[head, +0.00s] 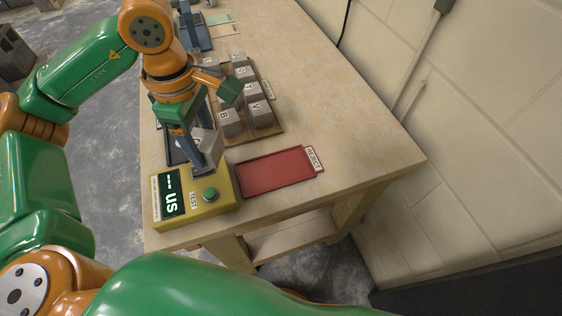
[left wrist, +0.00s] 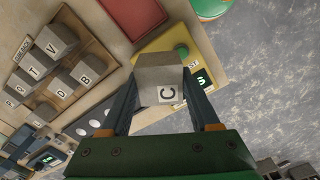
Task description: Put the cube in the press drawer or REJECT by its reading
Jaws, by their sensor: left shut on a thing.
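My left gripper (head: 207,158) is shut on a grey cube (head: 207,141) at the back edge of the yellow tester (head: 222,190). In the left wrist view the cube (left wrist: 158,72) sits between the two fingers, and its label reads C. I cannot tell whether the cube touches the tester. The tester's display (head: 171,192) shows dashes and "us", no number. Its green button (head: 210,194) is uncovered. The red REJECT tray (head: 272,172) is empty, right of the tester. A blue press (head: 196,38) stands at the far end; its drawer is not clear. My right gripper is out of view.
A brown board (head: 268,130) with several lettered grey cubes (head: 261,113) lies behind the red tray. A dark panel (left wrist: 85,128) with white circles is beside it, partly hidden by my arm in the head view. The table's right side is clear, beside a block wall (head: 470,120).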

